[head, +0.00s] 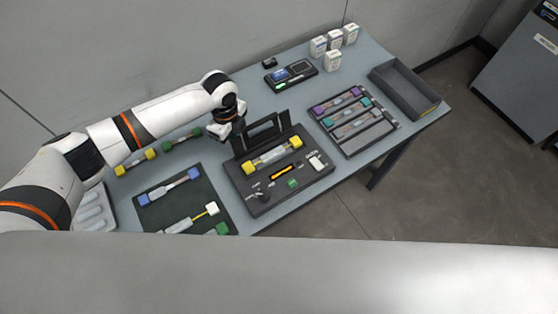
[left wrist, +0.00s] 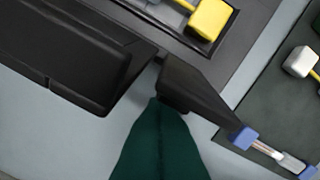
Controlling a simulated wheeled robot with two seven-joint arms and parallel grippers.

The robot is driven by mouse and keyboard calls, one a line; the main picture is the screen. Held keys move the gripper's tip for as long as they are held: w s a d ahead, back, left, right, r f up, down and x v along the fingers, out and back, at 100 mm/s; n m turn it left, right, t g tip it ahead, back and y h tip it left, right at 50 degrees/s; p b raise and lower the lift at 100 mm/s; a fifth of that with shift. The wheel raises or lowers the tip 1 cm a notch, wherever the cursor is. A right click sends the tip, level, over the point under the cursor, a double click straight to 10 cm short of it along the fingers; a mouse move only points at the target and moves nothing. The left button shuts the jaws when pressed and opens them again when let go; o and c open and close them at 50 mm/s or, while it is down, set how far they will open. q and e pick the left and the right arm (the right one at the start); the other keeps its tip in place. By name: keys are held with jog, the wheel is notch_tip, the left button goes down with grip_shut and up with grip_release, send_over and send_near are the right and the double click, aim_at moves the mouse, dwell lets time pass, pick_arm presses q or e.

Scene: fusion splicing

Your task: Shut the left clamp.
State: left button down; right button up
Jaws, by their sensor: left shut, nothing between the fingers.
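The dark splicing unit (head: 268,205) lies mid-table with its black framed lid (head: 262,133) standing up at the back. A clear splice piece with yellow end blocks (head: 272,157) lies across it; one yellow block (left wrist: 211,18) shows in the left wrist view. My left gripper (head: 238,132) is at the unit's back left corner, beside the lid. In the left wrist view its green fingers (left wrist: 165,105) are together and empty, with the tips at a dark wedge-shaped flap (left wrist: 205,92). I cannot tell whether they touch it or whether it is the left clamp. My right gripper is out of view.
A dark mat (head: 160,211) with blue-ended and other pieces lies left of the unit. A rack (head: 372,138) of coloured-end pieces and an empty grey tray (head: 402,88) are at right. A handheld device (head: 291,75) and small white boxes (head: 333,61) stand behind.

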aim_at(237, 144)
pick_arm(q)
jog(key=shift+s+d+p, duration=0.35)
jog(key=shift+s+p, duration=0.05)
jog(key=shift+s, duration=0.3)
jog(key=shift+s+d+p, duration=0.35)
jog(key=shift+s+p, duration=0.05)
jog(key=shift+s, duration=0.25)
jog(key=shift+s+d, duration=0.25)
jog(key=shift+d, duration=0.05)
jog(key=shift+w+f, duration=0.1)
jog(key=shift+w, duration=0.15)
jog(key=shift+a, duration=0.1)
jog(key=r+p, duration=0.4)
jog(key=r, duration=0.1)
jog(key=w+r+p, duration=0.1)
jog(key=r+p, duration=0.1)
jog(key=p, duration=0.1)
jog(key=shift+a+r, duration=0.15)
jog(key=shift+a, duration=0.25)
